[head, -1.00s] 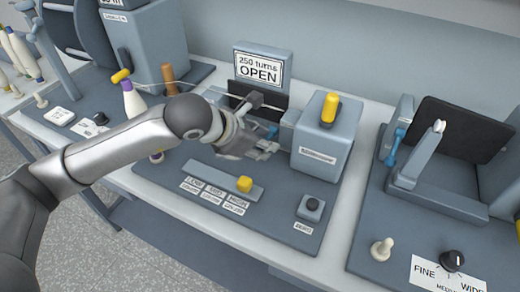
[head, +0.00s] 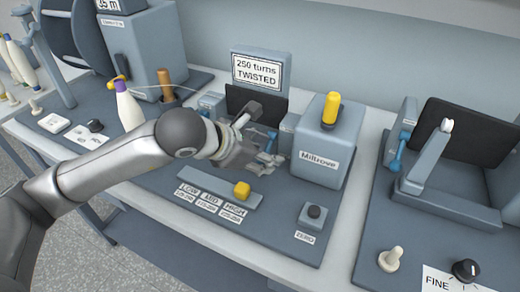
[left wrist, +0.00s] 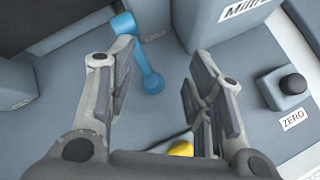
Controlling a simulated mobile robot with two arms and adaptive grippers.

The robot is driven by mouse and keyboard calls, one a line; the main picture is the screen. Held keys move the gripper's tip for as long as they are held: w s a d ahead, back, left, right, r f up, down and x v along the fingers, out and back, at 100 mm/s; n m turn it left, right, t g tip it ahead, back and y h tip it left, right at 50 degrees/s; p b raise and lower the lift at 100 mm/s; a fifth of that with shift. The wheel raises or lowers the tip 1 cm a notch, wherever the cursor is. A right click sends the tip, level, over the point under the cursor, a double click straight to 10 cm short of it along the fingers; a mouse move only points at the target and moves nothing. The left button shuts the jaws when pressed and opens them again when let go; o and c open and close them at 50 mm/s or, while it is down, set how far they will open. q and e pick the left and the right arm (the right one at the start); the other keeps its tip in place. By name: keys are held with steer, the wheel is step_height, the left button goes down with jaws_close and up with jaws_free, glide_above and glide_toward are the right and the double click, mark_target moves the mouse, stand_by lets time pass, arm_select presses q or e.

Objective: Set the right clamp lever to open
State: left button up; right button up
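The blue clamp lever (left wrist: 152,82) shows in the left wrist view, with its rounded end toward me and its pivot by the grey clamp block. My left gripper (left wrist: 160,98) is open, its two fingers spread. The lever end lies in the gap between them in the picture, nearer the left finger; I cannot tell whether they touch. The display (head: 258,71) reads "250 turns TWISTED". My right gripper is not in view.
Beside the gripper stands the Miltrove box (head: 322,150) with a yellow knob (head: 331,108). In front are a yellow slider (head: 241,190) and a ZERO button (head: 315,214). Another station with its own blue lever (head: 397,152) stands right.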

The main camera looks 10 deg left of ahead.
arm_select(q)
steer(key=shift+w+r, duration=0.1)
steer(key=shift+a+r, duration=0.1)
steer(key=shift+a, duration=0.15)
steer(key=shift+s+a+r, duration=0.2)
steer(key=shift+s+r, duration=0.05)
steer(key=v, duration=1.1)
steer(key=shift+d, duration=0.2)
steer(key=shift+s, duration=0.1)
